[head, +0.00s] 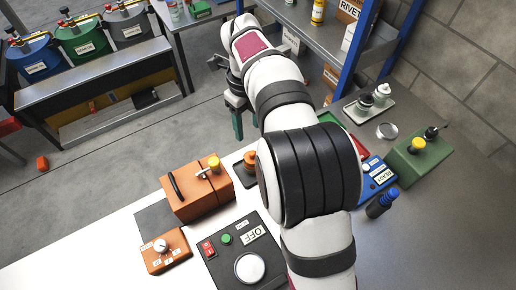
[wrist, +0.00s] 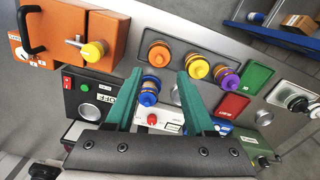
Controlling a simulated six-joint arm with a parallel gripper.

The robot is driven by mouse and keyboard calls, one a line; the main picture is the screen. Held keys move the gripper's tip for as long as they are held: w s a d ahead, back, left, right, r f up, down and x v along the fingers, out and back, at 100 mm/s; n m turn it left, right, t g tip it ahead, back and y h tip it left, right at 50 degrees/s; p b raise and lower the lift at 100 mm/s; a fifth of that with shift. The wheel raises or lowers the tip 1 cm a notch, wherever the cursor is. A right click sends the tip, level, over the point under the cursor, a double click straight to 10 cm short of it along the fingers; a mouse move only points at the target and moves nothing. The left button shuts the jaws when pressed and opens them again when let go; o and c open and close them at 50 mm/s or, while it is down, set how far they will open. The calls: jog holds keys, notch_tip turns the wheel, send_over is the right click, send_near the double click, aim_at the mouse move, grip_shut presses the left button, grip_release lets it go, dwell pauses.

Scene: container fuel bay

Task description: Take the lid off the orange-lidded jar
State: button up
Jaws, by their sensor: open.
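The orange-lidded jar (wrist: 158,54) stands upright at the top centre of the wrist view, beyond my gripper's fingertips. Its lid is on. My gripper (wrist: 160,77) has two green fingers spread wide with nothing held between them. In the head view my gripper (head: 238,124) hangs left of the arm, and its fingers are partly hidden. A jar with a blue lid (wrist: 150,88) shows between the fingers, nearer than the orange one. A yellow-lidded jar (wrist: 197,66) and a purple-lidded jar (wrist: 225,76) stand to the right.
An orange box (wrist: 75,38) with a black handle and yellow knob stands left of the jars. A black panel (head: 238,252) with buttons lies in front. A green tray (wrist: 258,77) and a red tray (wrist: 231,107) lie right. A blue shelf frame (head: 360,45) stands behind my arm.

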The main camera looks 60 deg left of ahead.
aim_at(252, 156)
jog(key=f, duration=0.6)
jog(key=d+f, duration=0.1)
jog(key=f, duration=0.2)
jog(key=shift+w+f, duration=0.1)
jog(key=shift+f, duration=0.1)
grip_shut()
